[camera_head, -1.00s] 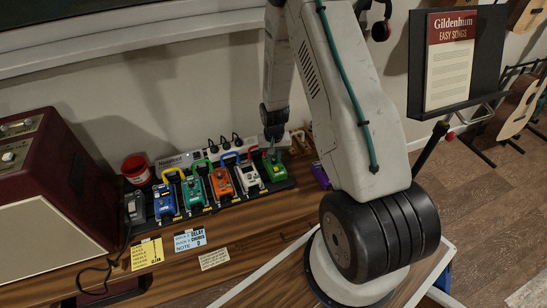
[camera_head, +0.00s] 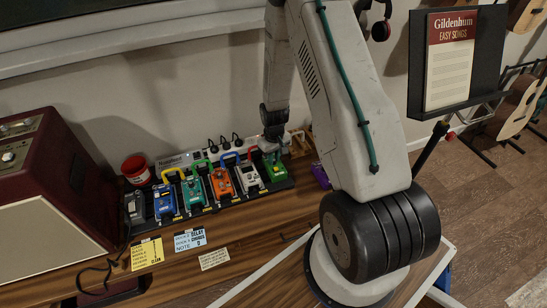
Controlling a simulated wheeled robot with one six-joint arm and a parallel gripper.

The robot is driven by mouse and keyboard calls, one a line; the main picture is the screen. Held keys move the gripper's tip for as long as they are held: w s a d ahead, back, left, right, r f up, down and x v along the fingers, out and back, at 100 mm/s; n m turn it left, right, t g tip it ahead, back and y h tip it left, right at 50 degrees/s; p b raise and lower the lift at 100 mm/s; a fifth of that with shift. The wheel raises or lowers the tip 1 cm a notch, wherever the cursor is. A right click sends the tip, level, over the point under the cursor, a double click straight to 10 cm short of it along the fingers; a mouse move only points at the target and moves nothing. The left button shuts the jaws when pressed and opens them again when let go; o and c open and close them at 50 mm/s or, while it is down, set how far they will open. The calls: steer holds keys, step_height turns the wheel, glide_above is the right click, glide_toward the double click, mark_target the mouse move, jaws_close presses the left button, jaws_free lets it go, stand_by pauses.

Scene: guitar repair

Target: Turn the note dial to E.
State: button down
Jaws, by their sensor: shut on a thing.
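A row of pedals stands on a dark pedalboard (camera_head: 228,201) on the wooden bench. The green pedal (camera_head: 274,172) is at its right end. My gripper (camera_head: 271,150) comes down from above onto the far part of the green pedal. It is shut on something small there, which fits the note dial. The dial and its marks are hidden by the gripper or too small to read, so I cannot tell which note it points to.
White (camera_head: 249,177), orange (camera_head: 222,183), teal (camera_head: 195,190) and blue (camera_head: 165,201) pedals stand close by on the left. A red amplifier (camera_head: 55,185) is at left. Yellow (camera_head: 147,254) and blue (camera_head: 190,239) notes lie in front.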

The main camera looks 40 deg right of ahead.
stand_by(0.4)
steer(key=c, duration=1.3)
jaws_free()
step_height(320, 180, up, 8)
steer(key=shift+f, duration=0.1)
